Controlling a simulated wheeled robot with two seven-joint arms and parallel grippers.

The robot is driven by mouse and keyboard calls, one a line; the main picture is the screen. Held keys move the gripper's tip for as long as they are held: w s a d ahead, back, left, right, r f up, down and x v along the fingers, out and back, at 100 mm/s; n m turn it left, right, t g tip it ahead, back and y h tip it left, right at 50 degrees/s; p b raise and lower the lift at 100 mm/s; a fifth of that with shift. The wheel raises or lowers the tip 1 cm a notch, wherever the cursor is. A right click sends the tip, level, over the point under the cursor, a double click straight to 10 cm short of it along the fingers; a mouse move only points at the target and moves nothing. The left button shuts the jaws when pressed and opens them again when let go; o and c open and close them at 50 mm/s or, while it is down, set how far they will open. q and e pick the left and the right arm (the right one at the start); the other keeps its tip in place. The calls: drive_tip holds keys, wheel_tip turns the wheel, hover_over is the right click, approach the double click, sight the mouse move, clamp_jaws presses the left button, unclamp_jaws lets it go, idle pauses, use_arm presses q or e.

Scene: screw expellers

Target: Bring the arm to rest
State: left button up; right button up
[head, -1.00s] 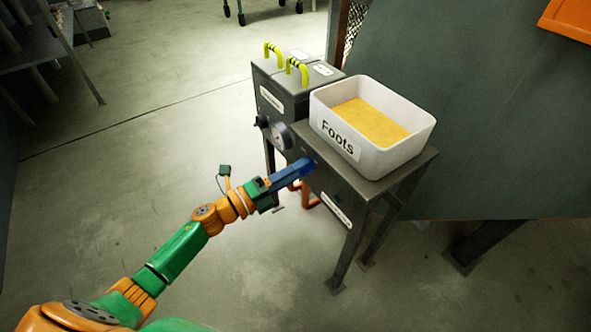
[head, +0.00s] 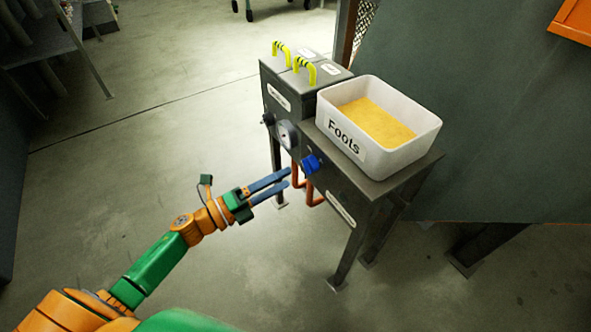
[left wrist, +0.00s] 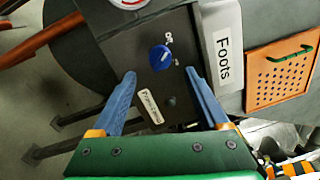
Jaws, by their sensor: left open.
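My left arm comes in from the lower left of the head view. Its gripper (head: 287,179) is open and empty, a short way in front of the dark metal machine (head: 345,185). The two blue fingers also show in the left wrist view (left wrist: 166,80), spread apart with the blue knob (left wrist: 160,58) beyond the gap between them. In the head view the knob (head: 311,163) sits on the machine's front panel, apart from the fingertips. My right gripper is not in view.
A white bin (head: 385,150) labelled "Foots", holding yellow material, stands on the machine. A gauge (head: 286,134), yellow handles (head: 303,70) and orange pipes (head: 309,190) are close by. A shelf (head: 45,50) stands at the upper left. The floor (head: 130,170) between is clear.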

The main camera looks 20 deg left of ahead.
use_arm(q)
drive_tip(key=shift+s+a, duration=0.35)
drive_tip(key=shift+s, duration=0.05)
